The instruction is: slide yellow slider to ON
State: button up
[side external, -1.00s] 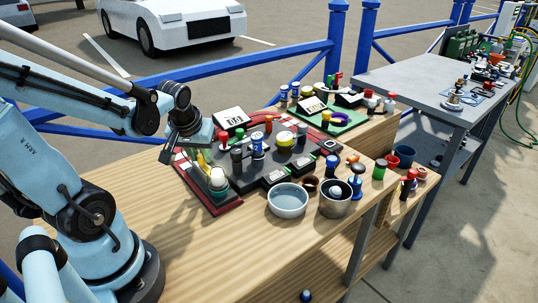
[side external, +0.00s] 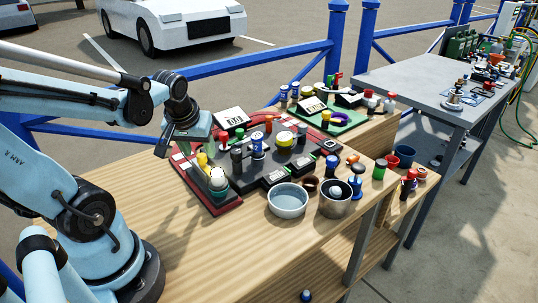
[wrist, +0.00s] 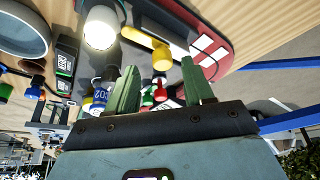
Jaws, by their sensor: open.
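The yellow slider (side external: 202,159) is a small yellow knob at the left end of the dark red-edged panel (side external: 232,208). In the wrist view the yellow slider (wrist: 153,48) shows beyond my fingertips, beside a white strip. No ON marking can be read. My gripper (side external: 192,143) is above the panel's left part, close to the slider. In the wrist view my gripper (wrist: 159,64) has two green fingers spread apart with nothing held between them. I cannot tell its exact height above the slider.
A glowing white lamp (side external: 218,178) stands just in front of the slider. A blue-and-white canister (side external: 257,145) and a yellow button (side external: 284,141) stand farther right. The table's left front is bare.

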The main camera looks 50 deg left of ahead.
jog(key=v, duration=0.9)
jog(key=shift+r, duration=0.3)
jog(key=shift+d, duration=0.2)
jog(key=w+d+f+m+t+h, duration=0.1)
jog(key=w+d+f+m+t, duration=0.1)
jog(key=d, duration=0.4)
jog(key=w+d+f+m+t+h, duration=0.2)
jog(key=w+d+f+m, duration=0.1)
jog(key=d+m, duration=0.3)
jog(key=shift+w+m, duration=0.5)
